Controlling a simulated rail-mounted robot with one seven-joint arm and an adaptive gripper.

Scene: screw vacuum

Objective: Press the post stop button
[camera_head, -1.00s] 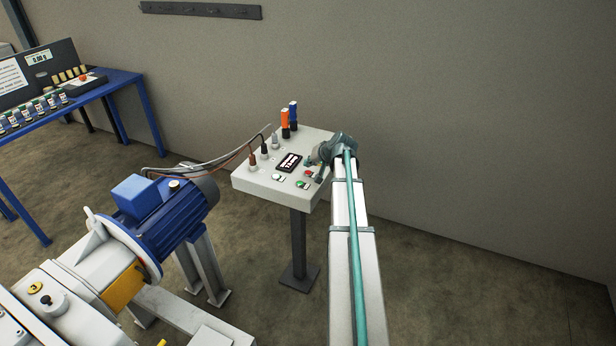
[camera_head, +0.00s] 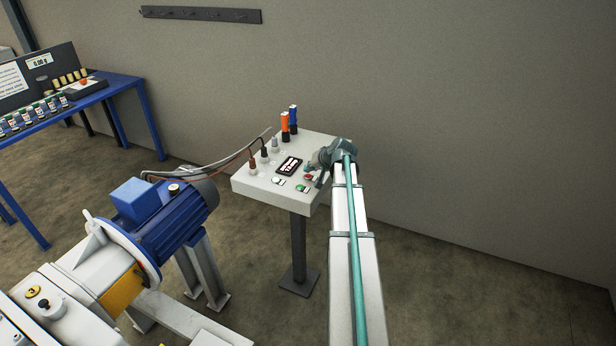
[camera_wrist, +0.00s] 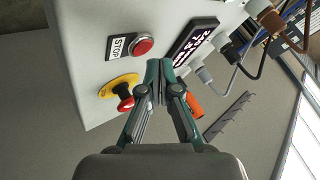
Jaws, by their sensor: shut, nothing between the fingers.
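The post's control box (camera_head: 262,190) has a tilted white top. In the wrist view, the stop button is a round red button (camera_wrist: 143,46) with a silver rim, beside a STOP label (camera_wrist: 120,45). It also shows in the head view (camera_head: 308,177), close to my gripper. My gripper (camera_wrist: 160,68) is shut and empty. Its tips show just right of and below the red button in the wrist view, apart from it in the picture. I cannot tell how far they are from the panel. In the head view my wrist partly hides the fingers.
A red mushroom knob on a yellow base (camera_wrist: 122,92) lies left of my fingers. A display (camera_wrist: 196,42) and several cable plugs are to the right.

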